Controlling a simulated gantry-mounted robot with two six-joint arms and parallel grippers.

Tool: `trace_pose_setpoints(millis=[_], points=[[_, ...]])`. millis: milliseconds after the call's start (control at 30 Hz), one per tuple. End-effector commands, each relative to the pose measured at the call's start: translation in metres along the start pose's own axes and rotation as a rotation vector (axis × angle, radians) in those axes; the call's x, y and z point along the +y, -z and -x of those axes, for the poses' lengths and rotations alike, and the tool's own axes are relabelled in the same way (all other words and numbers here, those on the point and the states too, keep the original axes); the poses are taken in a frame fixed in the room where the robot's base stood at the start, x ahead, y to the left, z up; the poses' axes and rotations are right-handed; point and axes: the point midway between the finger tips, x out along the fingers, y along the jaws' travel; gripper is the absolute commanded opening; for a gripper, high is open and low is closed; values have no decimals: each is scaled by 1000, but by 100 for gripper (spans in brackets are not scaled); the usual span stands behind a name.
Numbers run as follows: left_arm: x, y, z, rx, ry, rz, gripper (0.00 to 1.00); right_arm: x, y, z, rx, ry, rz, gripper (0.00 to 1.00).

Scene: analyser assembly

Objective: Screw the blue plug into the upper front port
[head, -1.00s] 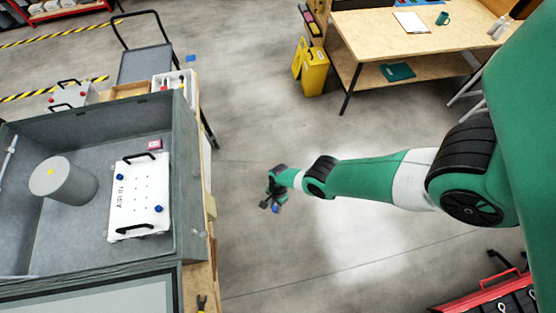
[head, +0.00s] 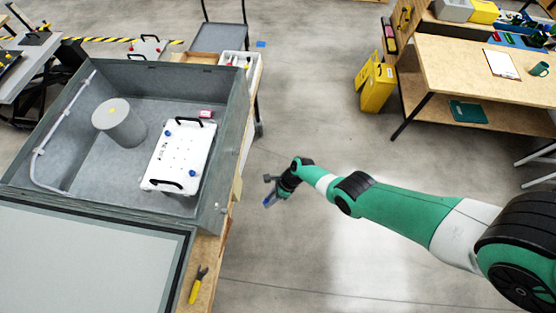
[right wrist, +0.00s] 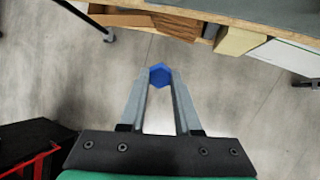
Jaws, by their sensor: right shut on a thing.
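My right gripper (head: 269,191) is at the middle of the head view, over the floor to the right of the grey open-topped housing (head: 232,125). In the right wrist view its two fingers (right wrist: 158,80) are shut on the blue plug (right wrist: 160,75), which shows a hexagonal end. The plug also shows as a small blue spot in the head view (head: 269,201), apart from the housing. A white panel (head: 180,155) with black handles and two small blue parts lies inside the housing. I cannot make out the upper front port. My left gripper is not in view.
A grey cylinder (head: 119,122) stands in the housing. A yellow bin (head: 377,88) and a wooden table (head: 490,78) stand at upper right. The floor between is clear.

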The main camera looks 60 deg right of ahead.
Motion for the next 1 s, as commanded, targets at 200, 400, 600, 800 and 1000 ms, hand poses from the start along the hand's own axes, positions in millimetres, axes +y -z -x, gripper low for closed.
trace_pose_setpoints(millis=[200,400,600,800,1000], points=[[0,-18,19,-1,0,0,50,-8,-33,-17,-134,37,-111,0],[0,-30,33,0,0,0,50,-6,-54,-20,-239,84,-183,0],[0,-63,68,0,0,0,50,-1,-80,-17,-412,132,-285,0],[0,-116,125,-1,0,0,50,6,-94,-8,-632,153,-362,0],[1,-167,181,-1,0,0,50,17,-74,-29,-837,128,-353,0]])
